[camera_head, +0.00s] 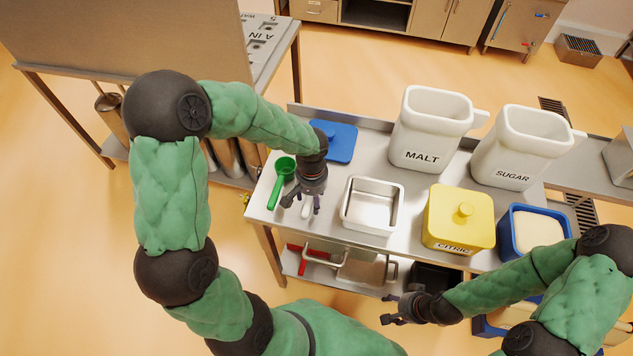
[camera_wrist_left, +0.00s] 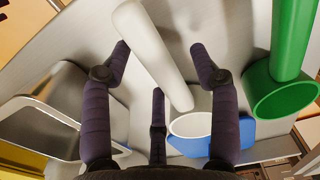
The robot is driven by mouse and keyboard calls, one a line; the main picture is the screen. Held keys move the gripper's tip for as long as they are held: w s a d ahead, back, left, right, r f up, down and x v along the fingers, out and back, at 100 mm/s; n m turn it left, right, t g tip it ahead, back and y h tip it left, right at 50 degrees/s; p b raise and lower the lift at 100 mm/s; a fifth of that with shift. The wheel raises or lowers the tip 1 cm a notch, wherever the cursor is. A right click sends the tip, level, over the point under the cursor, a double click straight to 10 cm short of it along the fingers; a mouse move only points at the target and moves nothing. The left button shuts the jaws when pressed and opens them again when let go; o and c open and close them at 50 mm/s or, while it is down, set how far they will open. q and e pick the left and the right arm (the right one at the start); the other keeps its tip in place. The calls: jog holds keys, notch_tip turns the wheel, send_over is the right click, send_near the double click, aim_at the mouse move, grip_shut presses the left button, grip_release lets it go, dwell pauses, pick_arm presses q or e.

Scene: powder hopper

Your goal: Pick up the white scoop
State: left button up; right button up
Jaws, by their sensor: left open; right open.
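The white scoop (camera_head: 306,209) lies on the steel table near its left end, mostly hidden in the head view by my left gripper (camera_head: 301,206). In the left wrist view its white handle (camera_wrist_left: 155,52) runs between the spread fingers of my left gripper (camera_wrist_left: 160,48), and its round bowl (camera_wrist_left: 191,124) shows behind the fingers. The left gripper is open and points down over the handle; I cannot tell whether any finger touches it. My right gripper (camera_head: 387,309) is open and empty, in front of the table's front edge.
A green scoop (camera_head: 283,178) lies close on the left, with a blue lid (camera_head: 337,142) behind. A steel pan (camera_head: 346,213) stands close on the right. Farther right are a yellow citric bin (camera_head: 458,221), white malt (camera_head: 425,137) and sugar (camera_head: 505,158) bins, and a blue tub (camera_head: 507,243).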

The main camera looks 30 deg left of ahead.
pick_arm(q)
grip_shut()
jog(key=shift+w+r, duration=0.1)
jog(key=shift+r, duration=0.45)
notch_tip(320, 180, up, 2)
jog(key=shift+r+p, duration=0.1)
jog(key=shift+p, duration=0.55)
jog(key=s+d+r+p, duration=0.3)
jog(key=s+d+r, duration=0.6)
jog(key=s, duration=0.1)
jog(key=shift+s+d+r, duration=0.2)
jog(key=shift+d+r, duration=0.15)
jog(key=shift+r, duration=0.05)
